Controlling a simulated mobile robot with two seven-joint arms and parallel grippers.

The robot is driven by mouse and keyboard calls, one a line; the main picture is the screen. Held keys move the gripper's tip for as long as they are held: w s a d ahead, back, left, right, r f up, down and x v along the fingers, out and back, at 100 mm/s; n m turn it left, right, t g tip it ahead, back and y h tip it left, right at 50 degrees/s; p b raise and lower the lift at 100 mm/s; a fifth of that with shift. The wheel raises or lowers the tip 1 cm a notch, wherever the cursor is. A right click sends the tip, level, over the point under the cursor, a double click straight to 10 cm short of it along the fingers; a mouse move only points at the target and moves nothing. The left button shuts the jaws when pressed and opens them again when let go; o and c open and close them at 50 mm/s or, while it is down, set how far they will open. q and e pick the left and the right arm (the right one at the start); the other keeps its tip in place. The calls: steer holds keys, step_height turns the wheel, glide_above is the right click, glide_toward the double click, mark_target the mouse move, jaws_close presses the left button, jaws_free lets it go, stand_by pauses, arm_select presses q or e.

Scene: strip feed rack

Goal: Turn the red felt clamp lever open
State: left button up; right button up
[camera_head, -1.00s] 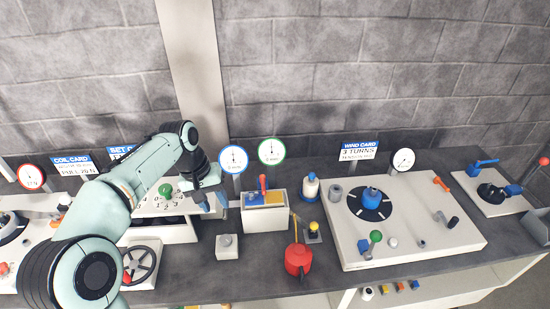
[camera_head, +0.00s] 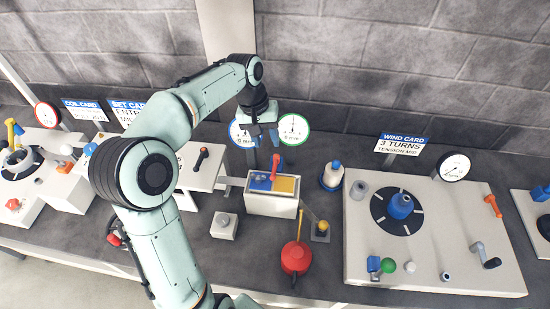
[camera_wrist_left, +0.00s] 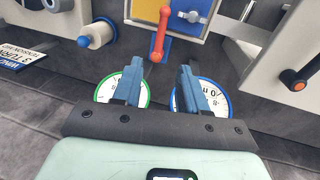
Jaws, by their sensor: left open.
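The red clamp lever (camera_head: 276,166) stands up from a box (camera_head: 262,206) with blue and yellow panels on top. In the left wrist view the red lever (camera_wrist_left: 162,32) lies ahead of the gap between my fingers, its rounded end near the fingertips. My left gripper (camera_head: 264,140) is open and empty, pointing down just behind and above the lever. Its two blue fingers also show in the wrist view (camera_wrist_left: 159,66), with no visible contact with the lever. My right gripper is not in view.
Two round gauges (camera_head: 293,128) stand behind the box. A blue-and-white bottle-like part (camera_head: 332,176) is to its right, and a red can-shaped part (camera_head: 296,258) in front. A grey-topped block (camera_head: 224,225) sits front left. A large white winding panel (camera_head: 450,262) fills the right.

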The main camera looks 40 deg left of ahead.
mark_target(275, 163)
arm_select(q)
steer(key=x, duration=1)
steer(key=shift+w+b, duration=0.1)
steer(key=shift+b, duration=0.3)
steer(key=shift+c, duration=0.2)
jaws_close()
